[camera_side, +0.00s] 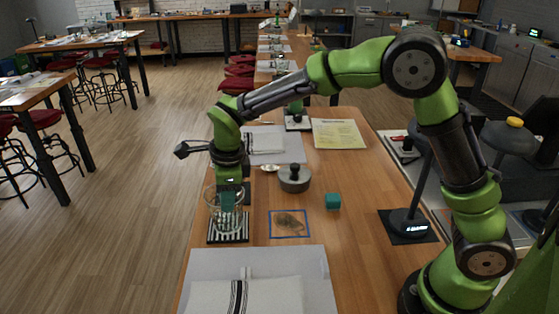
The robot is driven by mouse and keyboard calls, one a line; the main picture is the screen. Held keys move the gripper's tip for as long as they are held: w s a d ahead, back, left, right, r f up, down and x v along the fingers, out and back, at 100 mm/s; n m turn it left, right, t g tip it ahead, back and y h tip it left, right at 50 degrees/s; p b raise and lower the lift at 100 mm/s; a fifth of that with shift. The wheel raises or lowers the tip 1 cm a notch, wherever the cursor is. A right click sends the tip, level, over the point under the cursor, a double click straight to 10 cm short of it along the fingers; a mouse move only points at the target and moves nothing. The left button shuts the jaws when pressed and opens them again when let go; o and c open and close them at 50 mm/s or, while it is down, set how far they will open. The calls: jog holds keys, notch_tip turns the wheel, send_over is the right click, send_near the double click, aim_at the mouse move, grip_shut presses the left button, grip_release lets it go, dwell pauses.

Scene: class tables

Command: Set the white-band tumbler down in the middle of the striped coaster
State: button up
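A clear glass tumbler (211,208) stands upright over the striped coaster at the left edge of the wooden table. A white band on it cannot be made out clearly. The black-and-white striped coaster (228,239) lies flat, with its front stripes showing below the glass. My gripper (228,203) points down at the tumbler, overlapping its upper part in the picture. The fingertips are small and partly confused with the glass, so I cannot tell whether they grip it. Whether the glass base touches the coaster is also unclear.
A mat with a striped cloth (258,298) is in front. Papers (338,134) lie behind.

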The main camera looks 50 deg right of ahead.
jog(key=s+d+r+n+t+y, duration=0.1)
jog(key=s+d+r+n, duration=0.3)
jog(key=r, duration=0.3)
jog(key=s+d+r+n+t+y, duration=0.1)
jog(key=s+d+r+n, duration=0.2)
jog(key=s+r+n, duration=0.3)
jog(key=s+d+n+t, duration=0.3)
jog(key=s+d+n, duration=0.1)
jog(key=s+n, duration=0.7)
jog(key=shift+s+f, duration=0.35)
jog(key=shift+s, duration=0.5)
